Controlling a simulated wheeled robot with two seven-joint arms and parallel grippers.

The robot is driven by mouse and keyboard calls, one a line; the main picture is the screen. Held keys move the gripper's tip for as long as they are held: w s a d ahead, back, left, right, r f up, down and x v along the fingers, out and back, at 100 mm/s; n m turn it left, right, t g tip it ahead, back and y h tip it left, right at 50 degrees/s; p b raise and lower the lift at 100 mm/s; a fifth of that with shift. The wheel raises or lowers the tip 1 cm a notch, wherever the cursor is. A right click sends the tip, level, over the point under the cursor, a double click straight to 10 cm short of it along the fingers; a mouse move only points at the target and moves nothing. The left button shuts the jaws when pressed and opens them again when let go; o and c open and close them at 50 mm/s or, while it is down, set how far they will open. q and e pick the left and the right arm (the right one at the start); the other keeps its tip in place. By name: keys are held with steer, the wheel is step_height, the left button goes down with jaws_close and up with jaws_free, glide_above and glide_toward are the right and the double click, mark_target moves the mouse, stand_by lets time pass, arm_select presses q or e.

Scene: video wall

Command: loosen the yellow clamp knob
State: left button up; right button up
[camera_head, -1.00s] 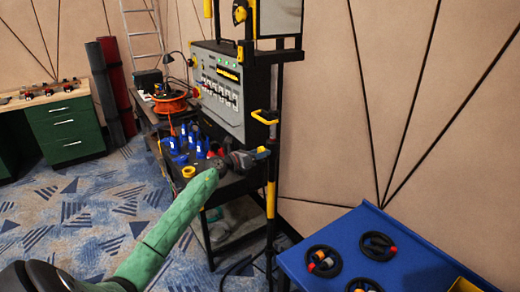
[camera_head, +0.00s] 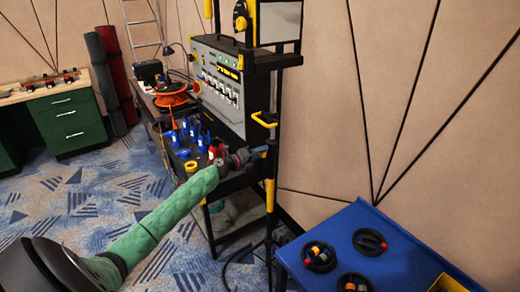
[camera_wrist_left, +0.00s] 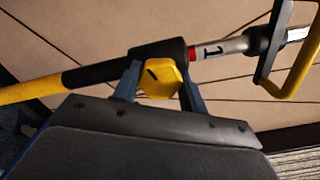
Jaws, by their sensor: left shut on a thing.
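The yellow clamp knob (camera_wrist_left: 160,80) sits on a black clamp collar (camera_wrist_left: 165,53) around a pole in the left wrist view. My left gripper (camera_wrist_left: 162,80) has its two blue-grey fingers on either side of the knob and is shut on it. A dark mark shows on the knob's face. In the head view my left gripper (camera_head: 262,151) is at the upright black and yellow pole (camera_head: 269,195). The knob cannot be made out there. My right gripper is not in view.
A yellow handle (camera_head: 264,119) sticks out from the pole above my gripper. Behind stands a grey control panel (camera_head: 218,85) over a dark bench with blue items. A blue table (camera_head: 400,240) with black rings stands at the lower right.

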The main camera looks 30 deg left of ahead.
arm_select(q)
steer(key=shift+r+n+p, duration=0.15)
steer(key=shift+n+p, duration=0.2)
steer(key=shift+n, duration=0.15)
steer(key=shift+n+p, duration=0.3)
steer(key=shift+n, duration=0.4)
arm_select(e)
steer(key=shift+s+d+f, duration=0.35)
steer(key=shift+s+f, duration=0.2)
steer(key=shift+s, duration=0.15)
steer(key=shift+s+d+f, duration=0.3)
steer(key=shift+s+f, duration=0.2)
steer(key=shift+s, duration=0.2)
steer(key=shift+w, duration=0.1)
arm_select(q)
steer(key=o, duration=1)
steer(key=shift+a, duration=0.1)
steer(key=shift+f, duration=0.2)
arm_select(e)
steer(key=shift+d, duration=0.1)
arm_select(q)
steer(key=shift+s, duration=0.1)
steer(key=shift+b+v, duration=1.7)
steer(key=shift+v, duration=2.1)
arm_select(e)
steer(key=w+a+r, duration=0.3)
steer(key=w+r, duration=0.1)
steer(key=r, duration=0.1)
